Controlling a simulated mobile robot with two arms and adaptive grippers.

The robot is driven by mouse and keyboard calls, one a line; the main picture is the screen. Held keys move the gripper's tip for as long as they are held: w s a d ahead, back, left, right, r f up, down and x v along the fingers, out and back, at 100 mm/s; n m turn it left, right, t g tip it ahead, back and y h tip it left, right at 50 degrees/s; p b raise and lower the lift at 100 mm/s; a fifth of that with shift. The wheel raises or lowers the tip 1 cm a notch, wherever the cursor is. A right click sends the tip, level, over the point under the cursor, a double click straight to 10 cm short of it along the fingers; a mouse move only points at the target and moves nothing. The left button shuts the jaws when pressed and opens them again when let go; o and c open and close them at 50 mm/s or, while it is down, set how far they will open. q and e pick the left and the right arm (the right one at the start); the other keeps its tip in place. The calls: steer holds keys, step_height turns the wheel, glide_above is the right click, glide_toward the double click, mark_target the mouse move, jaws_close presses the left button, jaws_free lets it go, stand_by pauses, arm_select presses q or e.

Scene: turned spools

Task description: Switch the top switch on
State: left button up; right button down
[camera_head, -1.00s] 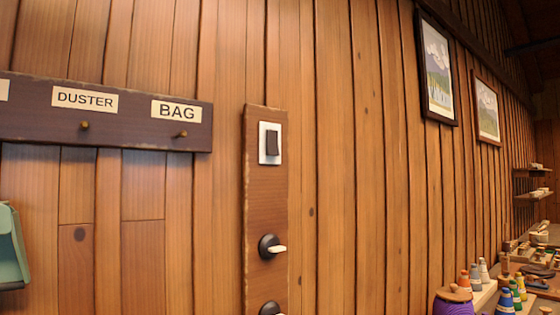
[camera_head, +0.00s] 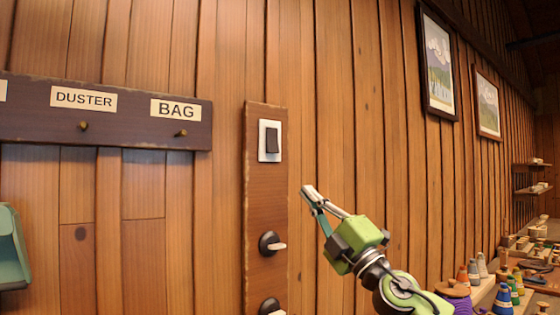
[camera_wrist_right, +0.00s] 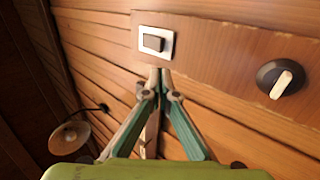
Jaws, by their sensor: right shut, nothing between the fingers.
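The top switch (camera_head: 270,141) is a dark rocker on a white plate, at the top of an upright wooden board (camera_head: 266,195) on the wall. It also shows in the right wrist view (camera_wrist_right: 154,42), just beyond my fingertips. My right gripper (camera_head: 307,191) is shut and empty, to the right of the board and below the switch's height in the head view. In the wrist view its fingertips (camera_wrist_right: 160,70) point at the wall near the switch plate; I cannot tell if they touch anything. My left gripper is not in view.
Below the switch sit a black round knob with a pale lever (camera_head: 270,244) and another like it (camera_head: 270,307). A dark peg rail (camera_head: 130,128) labelled DUSTER and BAG is at left. Framed pictures hang at right above a bench with several spools (camera_head: 503,298).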

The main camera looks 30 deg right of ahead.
steer(key=p, duration=1)
glide_toward(274, 153)
steer(key=x, duration=0.6)
steer(key=shift+w+r, duration=0.25)
steer(key=shift+w, duration=0.2)
steer(key=shift+a, duration=0.1)
